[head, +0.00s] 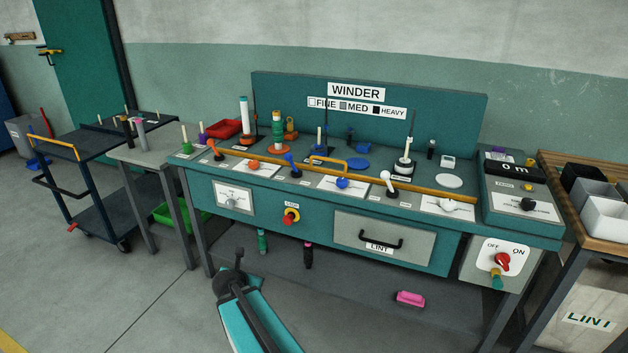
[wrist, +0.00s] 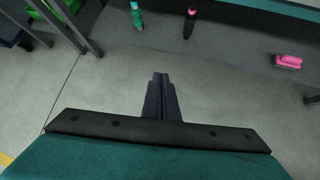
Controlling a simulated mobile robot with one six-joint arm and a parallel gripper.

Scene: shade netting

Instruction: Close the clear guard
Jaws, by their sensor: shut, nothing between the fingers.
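The teal winder bench (head: 320,208) stands in the middle of the head view. A long yellow bar (head: 430,191) with a yellow loop handle (head: 328,161) runs low across its top, in front of the spindles. It looks like the edge of the clear guard; the see-through panel itself cannot be made out, so I cannot tell its angle. My gripper (head: 239,250) is in front of the bench, below the top and well apart from the bar. In the wrist view my gripper (wrist: 160,78) has its fingers together, empty, over the grey floor.
A pink brush (head: 410,298) lies on the lower shelf. A dark cart (head: 80,150) stands left; a wooden table (head: 590,180) stands right. The front floor is clear.

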